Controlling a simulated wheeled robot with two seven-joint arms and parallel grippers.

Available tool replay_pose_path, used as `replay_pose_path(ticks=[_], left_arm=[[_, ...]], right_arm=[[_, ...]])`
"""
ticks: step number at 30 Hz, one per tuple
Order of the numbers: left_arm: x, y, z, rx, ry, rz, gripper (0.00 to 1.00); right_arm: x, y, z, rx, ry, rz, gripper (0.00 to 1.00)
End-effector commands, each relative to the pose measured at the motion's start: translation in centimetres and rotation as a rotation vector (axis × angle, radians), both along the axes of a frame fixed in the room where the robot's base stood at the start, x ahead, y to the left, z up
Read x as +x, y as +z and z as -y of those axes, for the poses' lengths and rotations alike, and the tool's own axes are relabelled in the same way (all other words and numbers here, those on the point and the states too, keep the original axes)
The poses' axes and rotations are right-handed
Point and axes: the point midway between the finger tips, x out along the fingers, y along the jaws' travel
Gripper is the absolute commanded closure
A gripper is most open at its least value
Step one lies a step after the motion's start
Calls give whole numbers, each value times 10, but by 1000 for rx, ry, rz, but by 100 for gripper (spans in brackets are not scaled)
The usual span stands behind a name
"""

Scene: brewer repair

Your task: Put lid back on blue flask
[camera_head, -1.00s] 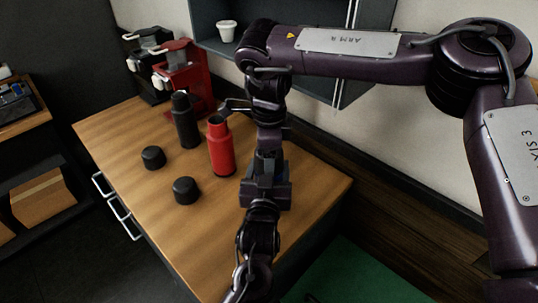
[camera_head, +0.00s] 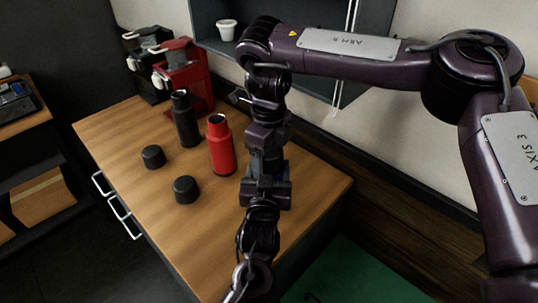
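Two black lids lie on the table: one lid (camera_head: 153,156) further left, another lid (camera_head: 186,189) nearer the front. No blue flask shows clearly; my arm covers the table right of the red flask. My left gripper is not seen.
A red brewer (camera_head: 185,72) and a black brewer (camera_head: 145,62) stand at the table's back left. A white cup (camera_head: 226,30) sits on a wall shelf. The wooden tabletop (camera_head: 130,125) is clear at its left and front.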

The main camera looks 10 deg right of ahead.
Motion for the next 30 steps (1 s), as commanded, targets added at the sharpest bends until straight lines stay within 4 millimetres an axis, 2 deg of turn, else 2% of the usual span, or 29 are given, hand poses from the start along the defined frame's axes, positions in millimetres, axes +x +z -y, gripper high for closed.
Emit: replay_pose_path(ticks=[3,11,21,30], left_arm=[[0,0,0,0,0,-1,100],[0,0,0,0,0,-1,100],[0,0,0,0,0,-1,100],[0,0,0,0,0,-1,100]], right_arm=[[0,0,0,0,1,0,16],[0,2,0,-1,2,1,16],[0,41,0,-2,2,2,16],[0,45,0,-1,2,0,16]])
